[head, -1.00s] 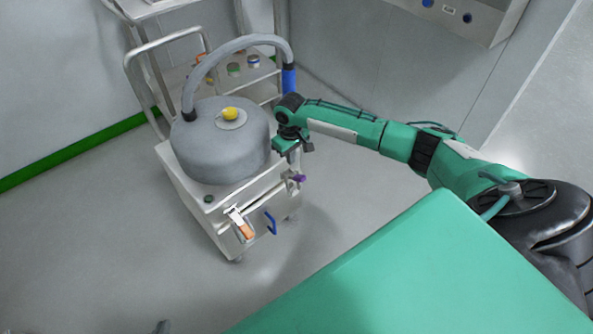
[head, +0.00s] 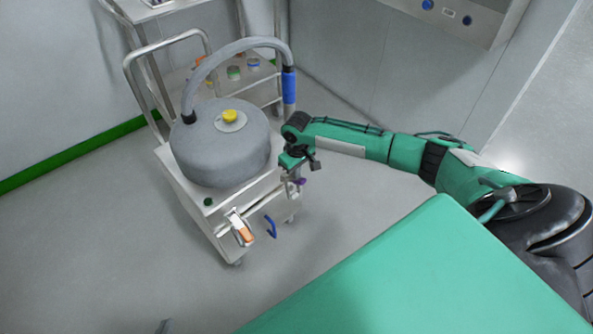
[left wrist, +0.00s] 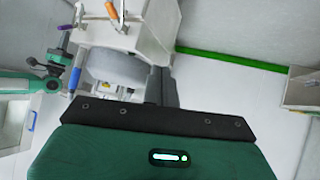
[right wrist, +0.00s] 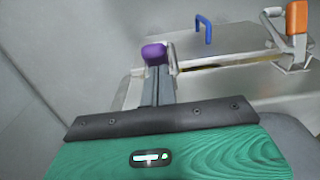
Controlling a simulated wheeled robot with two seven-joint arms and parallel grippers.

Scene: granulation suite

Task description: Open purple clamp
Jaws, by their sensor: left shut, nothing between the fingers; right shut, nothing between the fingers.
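The purple clamp handle (head: 302,181) sticks out at the right front corner of the white cart. In the right wrist view the purple handle (right wrist: 154,52) lies straight ahead of my right gripper (right wrist: 157,72), at its fingertips; I cannot tell whether they touch. The right fingers are shut with nothing between them, and they hide part of the clamp below the handle. In the head view my right gripper (head: 290,174) is just above and left of the handle. The purple handle (left wrist: 66,27) also shows there.
The white cart (head: 222,222) carries a grey round vessel (head: 220,145) with a hose and yellow knob. An orange-handled clamp (head: 243,236) and a blue handle (head: 270,227) are on its front, left of the purple handle. A trolley (head: 150,90) stands behind. Floor to the right is clear.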

